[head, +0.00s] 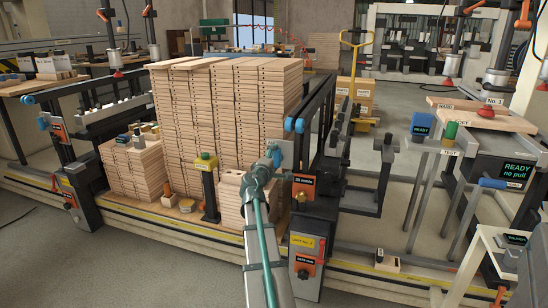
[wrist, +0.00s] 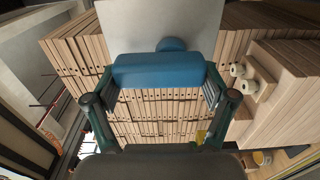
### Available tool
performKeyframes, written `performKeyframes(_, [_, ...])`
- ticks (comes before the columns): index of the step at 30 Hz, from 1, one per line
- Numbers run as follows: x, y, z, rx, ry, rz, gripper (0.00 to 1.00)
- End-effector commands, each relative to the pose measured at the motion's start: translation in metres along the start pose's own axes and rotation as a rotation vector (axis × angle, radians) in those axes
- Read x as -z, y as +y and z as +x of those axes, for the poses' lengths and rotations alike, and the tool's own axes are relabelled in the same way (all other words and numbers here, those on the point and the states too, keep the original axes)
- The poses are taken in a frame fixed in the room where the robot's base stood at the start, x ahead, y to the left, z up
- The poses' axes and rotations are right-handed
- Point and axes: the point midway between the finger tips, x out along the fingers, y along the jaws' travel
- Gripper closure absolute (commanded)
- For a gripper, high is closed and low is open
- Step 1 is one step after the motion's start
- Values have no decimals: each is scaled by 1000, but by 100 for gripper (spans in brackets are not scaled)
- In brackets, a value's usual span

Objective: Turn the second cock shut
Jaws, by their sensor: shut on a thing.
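A blue handle (wrist: 158,70) lies crosswise between my fingers in the wrist view, in front of a pale grey plate (wrist: 150,18). I take it for the cock's handle. My gripper (wrist: 160,82) is shut on it, one finger at each end. In the head view my gripper (head: 274,156) is at a grey plate (head: 286,153) on a dark post, above a box with a yellow label (head: 302,241) that seems to read No. 2. My arm hides most of the handle there, and its exact angle cannot be told.
Tall stacks of drilled boards (head: 225,105) stand just left of my gripper. A yellow-topped post (head: 206,163) stands before them. Blue knobs (head: 299,125) sit on the dark frame beside my gripper. A board bench (head: 480,115) and a blue-handled lever (head: 492,183) are at right.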

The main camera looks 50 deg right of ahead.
Motion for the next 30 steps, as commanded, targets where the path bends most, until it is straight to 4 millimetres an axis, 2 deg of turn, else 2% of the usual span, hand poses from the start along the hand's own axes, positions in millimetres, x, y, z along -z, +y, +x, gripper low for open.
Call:
performKeyframes(15, [0, -1, 0, 0, -1, -25, 52])
performKeyframes(16, [0, -1, 0, 0, -1, -25, 15])
performKeyframes(19, [0, -1, 0, 0, 0, -25, 0])
performKeyframes(30, [0, 0, -2, 0, 0, -22, 0])
